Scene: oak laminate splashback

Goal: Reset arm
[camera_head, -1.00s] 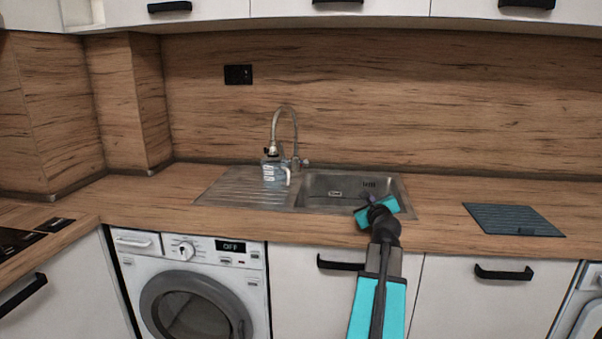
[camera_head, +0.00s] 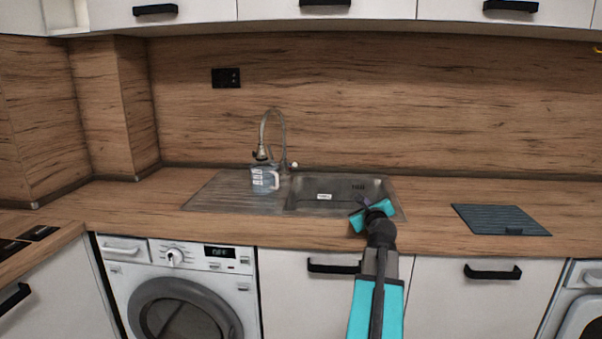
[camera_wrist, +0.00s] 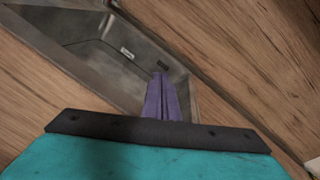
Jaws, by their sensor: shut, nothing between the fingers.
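My gripper (camera_head: 358,203) is over the front right part of the sink in the head view, at the end of my teal and black arm. In the wrist view its purple fingers (camera_wrist: 160,97) are closed together with nothing between them. They point toward the sink basin (camera_wrist: 125,65). The fingers appear small and partly hidden by the arm in the head view.
A clear jug (camera_head: 265,179) stands by the tap (camera_head: 272,135), on the left of the sink (camera_head: 335,190). A dark ribbed mat (camera_head: 500,219) lies on the counter to the right. Wall cabinets (camera_head: 365,8) hang above. The counter (camera_head: 425,215) between sink and mat is clear.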

